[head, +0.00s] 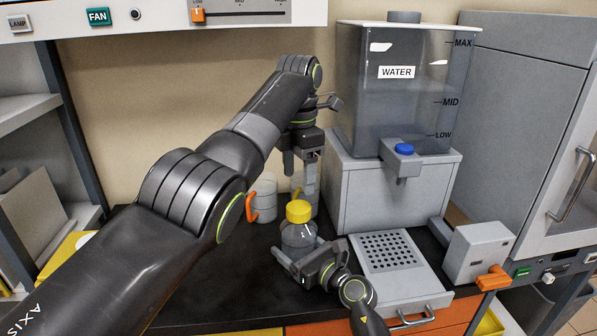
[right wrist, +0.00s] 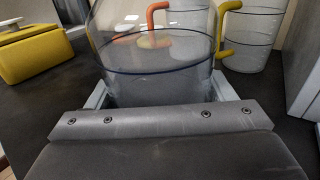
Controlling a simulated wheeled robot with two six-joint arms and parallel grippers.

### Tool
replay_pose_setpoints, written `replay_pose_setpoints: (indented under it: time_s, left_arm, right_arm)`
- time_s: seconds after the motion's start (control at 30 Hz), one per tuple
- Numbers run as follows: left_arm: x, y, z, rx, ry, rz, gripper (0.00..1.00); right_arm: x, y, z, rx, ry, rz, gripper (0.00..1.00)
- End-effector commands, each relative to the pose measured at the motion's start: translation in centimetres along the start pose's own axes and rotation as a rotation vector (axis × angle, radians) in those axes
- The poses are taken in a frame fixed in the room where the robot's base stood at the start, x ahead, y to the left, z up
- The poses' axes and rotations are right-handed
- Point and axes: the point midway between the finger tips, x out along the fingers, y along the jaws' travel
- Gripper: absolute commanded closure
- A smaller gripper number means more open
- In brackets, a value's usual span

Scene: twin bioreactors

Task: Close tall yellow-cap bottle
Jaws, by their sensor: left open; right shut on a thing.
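The clear bottle (head: 298,238) stands upright on the dark bench with the yellow cap (head: 299,211) at its top. How firmly the cap is seated cannot be told. My right gripper (head: 304,258) is shut on the lower bottle body. The right wrist view shows the clear bottle wall (right wrist: 158,75) between its fingers, with a dark ring line around it; the cap is out of that view. My left gripper (head: 300,172) is open, fingers pointing down, above and slightly behind the yellow cap and apart from it.
A mug with an orange handle (head: 265,193) and one with a yellow handle (head: 314,199) stand behind the bottle. A water tank (head: 400,105) on a grey dispenser is at right, with a perforated tray (head: 388,250) before it. A yellow box (right wrist: 35,55) shows in the right wrist view.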

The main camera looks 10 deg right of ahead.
Motion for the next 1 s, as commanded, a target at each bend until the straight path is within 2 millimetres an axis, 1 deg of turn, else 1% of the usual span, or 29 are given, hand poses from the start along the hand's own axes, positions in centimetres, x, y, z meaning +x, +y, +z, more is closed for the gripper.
replay_pose_setpoints:
  time_s: [0.37, 0.53, 0.73, 0.9, 1.0]
  left_arm:
    - [0.0, 0.0, 0.0, -0.021, 0.000, 0.000, 0.35]
    - [0.6, 0.0, 0.0, -0.020, 0.000, -0.001, 0.35]
    - [2.8, 0.0, 0.0, -0.020, -0.002, -0.002, 0.35]
    - [5.4, -0.1, 0.0, -0.020, -0.001, -0.003, 0.35]
    - [6.7, 0.0, 0.0, -0.020, -0.001, -0.002, 0.35]
  right_arm:
    - [0.0, 0.0, -0.1, 0.000, 0.001, 0.000, 0.88]
    - [0.0, 0.0, -0.1, 0.000, 0.001, 0.000, 0.88]
    - [0.0, 0.0, -0.1, 0.000, 0.001, 0.000, 0.88]
    - [0.0, 0.0, -0.1, 0.000, 0.001, 0.000, 0.88]
    - [0.0, 0.0, -0.1, 0.000, 0.001, 0.000, 0.88]
